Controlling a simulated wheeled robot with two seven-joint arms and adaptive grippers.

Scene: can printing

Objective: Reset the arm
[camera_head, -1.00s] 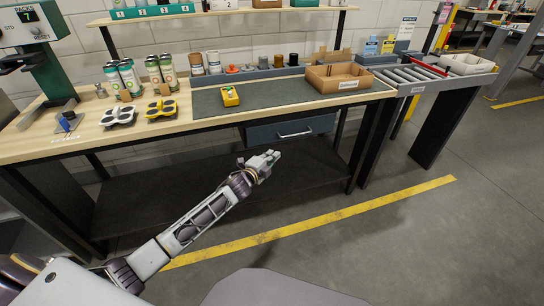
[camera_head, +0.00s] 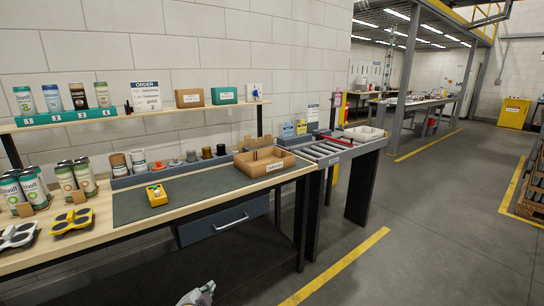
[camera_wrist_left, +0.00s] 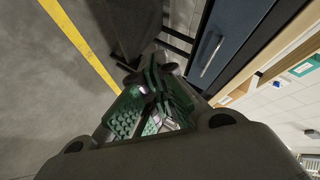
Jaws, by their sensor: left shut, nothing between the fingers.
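My left gripper (camera_head: 199,295) shows only as a tip at the bottom edge of the head view, in front of the workbench and below its top. In the left wrist view its green-padded fingers (camera_wrist_left: 150,105) are closed together with nothing between them. The floor, the bench's blue drawer (camera_wrist_left: 222,35) and the bench edge show beyond the fingers. The rest of the left arm is out of the head view. My right gripper is in neither view.
The workbench carries a dark mat (camera_head: 200,188) with a yellow device (camera_head: 157,195), a cardboard box (camera_head: 264,162) and several cans at the left. A roller conveyor (camera_head: 325,150) adjoins its right end. Open floor (camera_head: 430,220) with yellow lines lies to the right.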

